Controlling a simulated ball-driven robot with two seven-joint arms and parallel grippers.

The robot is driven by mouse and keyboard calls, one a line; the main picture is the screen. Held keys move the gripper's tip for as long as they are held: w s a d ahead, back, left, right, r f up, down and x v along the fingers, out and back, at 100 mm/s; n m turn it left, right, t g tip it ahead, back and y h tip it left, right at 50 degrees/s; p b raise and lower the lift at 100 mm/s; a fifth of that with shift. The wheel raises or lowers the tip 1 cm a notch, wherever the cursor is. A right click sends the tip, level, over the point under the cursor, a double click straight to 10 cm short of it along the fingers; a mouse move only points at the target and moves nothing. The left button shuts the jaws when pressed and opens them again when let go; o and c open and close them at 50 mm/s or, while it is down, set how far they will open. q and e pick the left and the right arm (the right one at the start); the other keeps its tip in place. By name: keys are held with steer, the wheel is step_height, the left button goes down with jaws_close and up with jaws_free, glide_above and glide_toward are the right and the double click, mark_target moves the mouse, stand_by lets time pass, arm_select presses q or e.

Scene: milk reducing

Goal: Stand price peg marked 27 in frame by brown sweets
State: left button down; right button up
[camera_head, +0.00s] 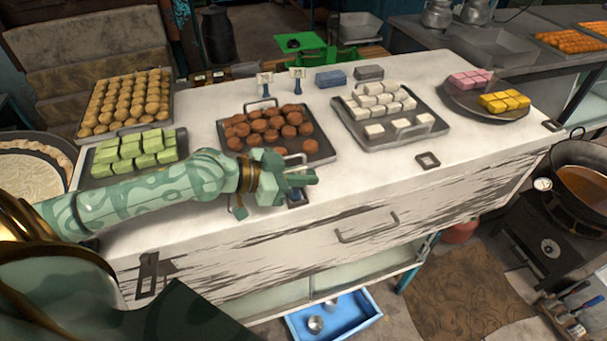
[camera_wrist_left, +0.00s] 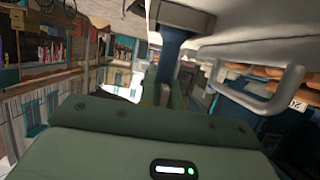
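My left gripper (camera_head: 303,177) is low over the white counter (camera_head: 352,182), in front of the tray of brown sweets (camera_head: 272,128). Its fingers look closed around a price peg; the hand hides most of it. The peg's blue part (camera_head: 296,194) shows just below the fingers, at a dark frame on the counter; I cannot tell whether it is seated. In the left wrist view the blue peg (camera_wrist_left: 180,16) runs between the fingers, its number not visible. Two other price pegs (camera_head: 265,82) (camera_head: 298,78) stand behind the tray. My right gripper is out of view.
A tray handle (camera_wrist_left: 262,102) is close beside the hand in the left wrist view. Green sweets (camera_head: 138,148) lie left, white sweets (camera_head: 384,106) right. An empty dark frame (camera_head: 428,161) is by the white sweets.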

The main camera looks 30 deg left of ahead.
arm_select(q)
steer(key=shift+f, duration=0.15)
stand_by(0.4)
steer(key=c, duration=1.5)
jaws_free()
steer(key=shift+c, duration=0.2)
steer(key=shift+a, duration=0.1)
steer(key=shift+s+a, duration=0.25)
steer(key=shift+s, duration=0.05)
steer(key=p+v, duration=0.1)
steer(key=v, duration=0.4)
steer(key=shift+s+a+r, duration=0.1)
steer(key=shift+s+r, duration=0.1)
steer(key=shift+s, duration=0.05)
steer(key=p+v, duration=1)
steer(key=p, duration=0.1)
